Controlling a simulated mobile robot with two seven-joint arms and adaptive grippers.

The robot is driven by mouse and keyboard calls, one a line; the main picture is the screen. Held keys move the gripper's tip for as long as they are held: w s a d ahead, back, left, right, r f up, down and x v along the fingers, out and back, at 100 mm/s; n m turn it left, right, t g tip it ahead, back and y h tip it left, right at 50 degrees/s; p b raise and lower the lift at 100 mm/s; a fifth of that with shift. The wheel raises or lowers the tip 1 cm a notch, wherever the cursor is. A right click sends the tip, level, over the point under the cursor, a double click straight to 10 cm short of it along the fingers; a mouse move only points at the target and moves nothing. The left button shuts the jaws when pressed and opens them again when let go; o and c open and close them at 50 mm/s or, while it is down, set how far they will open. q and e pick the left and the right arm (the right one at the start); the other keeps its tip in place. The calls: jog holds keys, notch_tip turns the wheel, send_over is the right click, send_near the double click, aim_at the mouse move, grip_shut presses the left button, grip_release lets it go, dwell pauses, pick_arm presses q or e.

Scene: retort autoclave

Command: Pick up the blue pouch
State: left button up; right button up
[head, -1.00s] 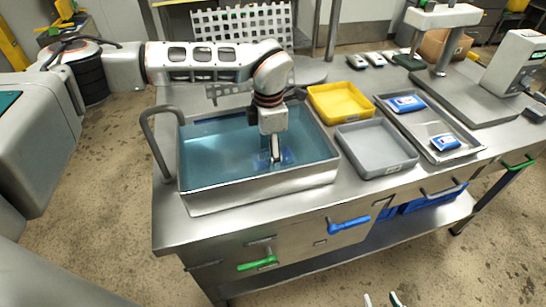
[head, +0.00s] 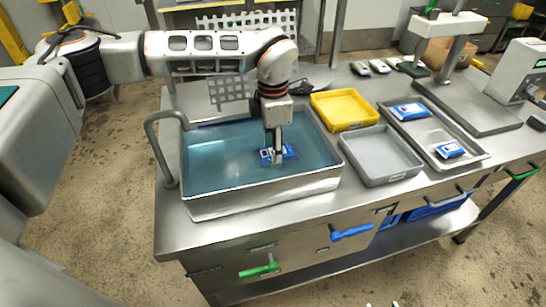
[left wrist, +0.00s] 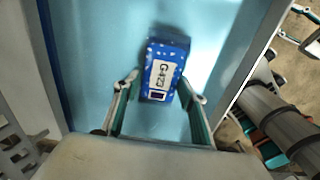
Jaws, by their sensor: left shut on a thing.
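The blue pouch (head: 289,151) with a white label is at my left gripper (head: 276,150), over the right part of the water-filled steel basin (head: 262,187). In the left wrist view the pouch (left wrist: 162,70) sits between the two fingertips of my left gripper (left wrist: 163,88), label facing the camera. The gripper is shut on the pouch. Part of the pouch is hidden behind the fingers in the head view. The tips of my right gripper (head: 382,304) barely show at the bottom edge; in the left wrist view its fingers stand apart, empty, at the upper right.
A yellow tray (head: 343,124) and a grey tray (head: 389,180) stand right of the basin. A steel tray (head: 433,131) holds two more blue pouches. A scale (head: 470,112) is further right. The basin has a raised tubular handle (head: 160,150) at its left.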

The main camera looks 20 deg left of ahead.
pick_arm(q)
notch_tip(320, 180, up, 16)
jog(key=shift+r, duration=0.2)
